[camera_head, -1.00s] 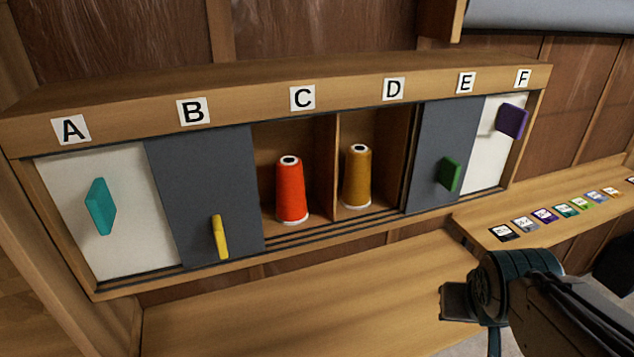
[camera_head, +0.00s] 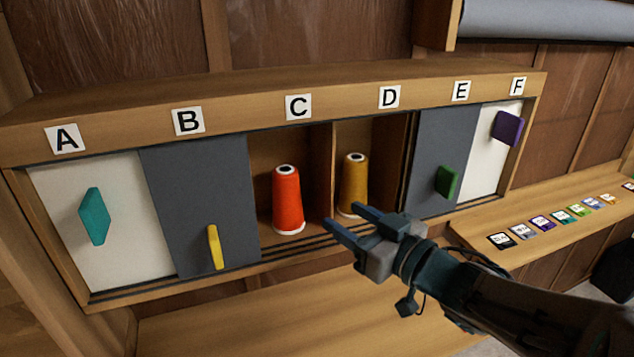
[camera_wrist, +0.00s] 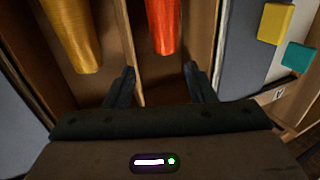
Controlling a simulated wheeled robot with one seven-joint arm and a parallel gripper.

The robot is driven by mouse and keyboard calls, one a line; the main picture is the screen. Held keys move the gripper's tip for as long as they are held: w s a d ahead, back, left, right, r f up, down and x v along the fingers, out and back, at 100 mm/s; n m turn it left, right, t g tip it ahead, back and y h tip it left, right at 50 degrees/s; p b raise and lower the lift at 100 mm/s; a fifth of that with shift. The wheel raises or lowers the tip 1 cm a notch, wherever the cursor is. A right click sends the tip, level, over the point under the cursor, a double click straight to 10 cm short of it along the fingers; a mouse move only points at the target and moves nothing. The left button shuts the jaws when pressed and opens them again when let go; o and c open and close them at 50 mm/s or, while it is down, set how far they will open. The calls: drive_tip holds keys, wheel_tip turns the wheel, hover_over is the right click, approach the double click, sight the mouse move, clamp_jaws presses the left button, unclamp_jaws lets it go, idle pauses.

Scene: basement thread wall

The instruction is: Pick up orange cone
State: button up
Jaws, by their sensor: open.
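The orange cone (camera_head: 287,199) is a red-orange thread cone standing upright in the open compartment under label C. In the wrist view the orange cone (camera_wrist: 163,25) shows at the top, ahead of and roughly between my fingers. My gripper (camera_head: 346,223) is open and empty. In the head view it is in front of the shelf, to the right of the cone and apart from it. My gripper's two fingers (camera_wrist: 160,84) also show in the wrist view, spread apart.
A mustard-yellow cone (camera_head: 354,185) stands in compartment D, behind a thin divider (camera_head: 328,170). Grey sliding panels close B (camera_head: 195,195) and E (camera_head: 441,150). White panels with knobs stand at A and F. Several small cards lie on the right ledge (camera_head: 475,231).

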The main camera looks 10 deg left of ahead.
sight(295, 189)
drive_tip(key=p+x, duration=0.2)
drive_tip(key=x, duration=0.5)
drive_tip(key=p+x, duration=0.2)
drive_tip(key=x, duration=0.5)
drive_tip(key=shift+s+a, duration=0.2)
drive_tip(key=shift+s, duration=0.1)
drive_tip(key=c, duration=0.7)
